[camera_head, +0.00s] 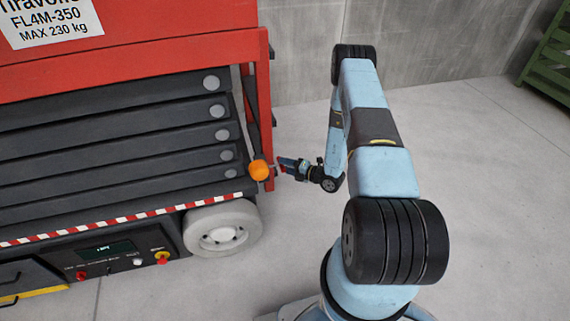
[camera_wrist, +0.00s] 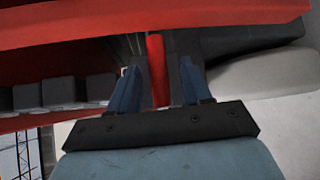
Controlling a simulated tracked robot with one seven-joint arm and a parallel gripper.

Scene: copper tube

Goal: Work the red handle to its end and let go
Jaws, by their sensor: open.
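The red handle (camera_wrist: 157,70) is a narrow upright bar in the wrist view. It stands between the two blue fingers of my gripper (camera_wrist: 158,88), with a visible gap on each side. My gripper is open around the handle. In the head view my gripper (camera_head: 284,165) is at the right end of the red and dark lift (camera_head: 120,125), just right of an orange knob-like part (camera_head: 259,170). The handle is too small and too covered to make out clearly there.
A pale wheel (camera_head: 222,228) and a control panel (camera_head: 105,258) with buttons are low on the lift. A red upright post (camera_head: 264,110) stands close to my gripper. The floor to the right is clear, with a green rack (camera_head: 550,60) at the far right.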

